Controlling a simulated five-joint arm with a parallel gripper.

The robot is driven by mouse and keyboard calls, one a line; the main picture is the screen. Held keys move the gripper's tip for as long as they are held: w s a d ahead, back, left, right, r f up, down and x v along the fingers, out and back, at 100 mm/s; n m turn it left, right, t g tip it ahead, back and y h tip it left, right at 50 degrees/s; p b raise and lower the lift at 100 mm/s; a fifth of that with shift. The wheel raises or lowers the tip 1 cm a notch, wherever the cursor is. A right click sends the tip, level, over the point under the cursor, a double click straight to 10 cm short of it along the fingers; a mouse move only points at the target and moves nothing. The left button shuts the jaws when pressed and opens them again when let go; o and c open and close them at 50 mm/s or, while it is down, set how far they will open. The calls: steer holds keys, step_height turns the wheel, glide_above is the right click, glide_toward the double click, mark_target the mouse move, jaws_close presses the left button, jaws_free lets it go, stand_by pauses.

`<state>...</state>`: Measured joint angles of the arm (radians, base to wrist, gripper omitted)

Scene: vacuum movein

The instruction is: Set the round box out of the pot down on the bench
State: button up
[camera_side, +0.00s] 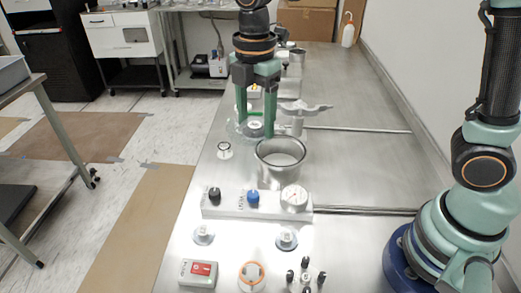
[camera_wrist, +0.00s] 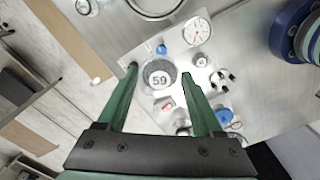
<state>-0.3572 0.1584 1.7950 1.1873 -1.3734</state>
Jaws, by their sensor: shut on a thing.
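The round box (camera_wrist: 160,75), a small grey disc-like box with "59" on its top, sits between my green fingers in the wrist view. In the side view the round box (camera_side: 255,127) shows small between the fingertips. My gripper (camera_side: 257,130) is shut on it, pointing down, with the fingers on either side; it also shows in the wrist view (camera_wrist: 159,71). The pot (camera_side: 281,150), a silver open-topped cylinder, stands on the bench (camera_side: 370,165) nearer the side camera; its rim (camera_wrist: 155,17) shows at the wrist view's top. The box is outside the pot. Its exact height above the bench is unclear.
A panel (camera_side: 230,204) with black and blue knobs and a round gauge (camera_side: 294,196) lies nearer the side camera. A red switch box (camera_side: 199,272) and several small fittings stand in front. A metal valve-like part (camera_side: 298,115) stands right of my gripper. The bench's right side is mostly clear.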

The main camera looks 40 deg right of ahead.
mark_target(245, 238)
steer(key=s+a+n, duration=0.6)
steer(key=a, duration=0.3)
steer(key=f, duration=2)
steer(key=shift+s+d+f, duration=0.15)
steer(key=shift+s+f, duration=0.05)
steer(key=shift+f, duration=0.1)
steer(key=o, duration=1.3)
